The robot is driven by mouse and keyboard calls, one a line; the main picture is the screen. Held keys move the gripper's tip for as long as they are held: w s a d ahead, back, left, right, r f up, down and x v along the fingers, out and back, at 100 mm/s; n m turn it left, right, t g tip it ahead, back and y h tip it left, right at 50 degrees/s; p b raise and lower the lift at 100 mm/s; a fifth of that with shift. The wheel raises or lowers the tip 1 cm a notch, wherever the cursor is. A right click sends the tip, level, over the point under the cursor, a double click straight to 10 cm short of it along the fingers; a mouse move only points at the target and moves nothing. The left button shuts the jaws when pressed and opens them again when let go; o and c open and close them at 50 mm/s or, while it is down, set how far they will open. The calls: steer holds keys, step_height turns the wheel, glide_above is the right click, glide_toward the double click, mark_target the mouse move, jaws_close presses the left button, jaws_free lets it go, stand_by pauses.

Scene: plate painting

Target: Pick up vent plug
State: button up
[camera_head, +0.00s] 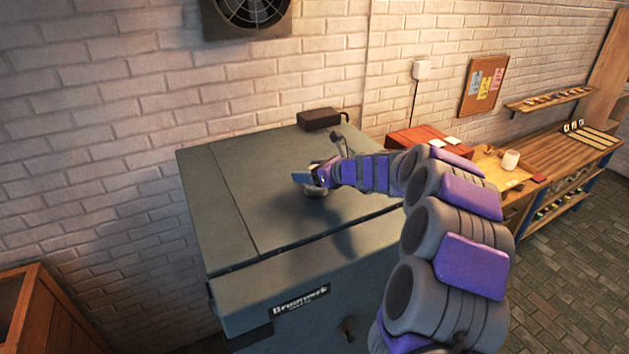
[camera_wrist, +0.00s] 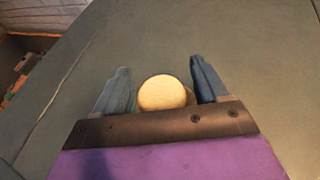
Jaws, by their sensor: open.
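The vent plug looks like a round, cream-coloured knob (camera_wrist: 162,93) in the wrist view. It is on the grey-green top of a large cabinet (camera_head: 300,215). My gripper (camera_wrist: 160,85) is open, with one finger on each side of the knob and a gap on both sides. The lower edge of the knob is hidden behind my gripper's palm. In the head view my gripper (camera_head: 308,184) is low over the middle of the cabinet top, and the knob there is mostly hidden by it.
A dark box (camera_head: 319,118) sits at the cabinet's back edge. A red box (camera_head: 425,140) and a wooden bench (camera_head: 560,150) stand to the right. A wall fan (camera_head: 250,12) hangs above. A wooden crate (camera_head: 50,310) is at lower left. The cabinet top around my gripper is mostly clear.

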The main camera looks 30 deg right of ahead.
steer(key=shift+s+d, duration=0.1)
steer(key=shift+d, duration=0.05)
steer(key=shift+c, duration=0.3)
steer(key=shift+d, duration=0.2)
steer(key=c, duration=0.3)
steer(key=shift+a, duration=0.2)
steer(key=c, duration=0.6)
steer(key=shift+c, duration=1.3)
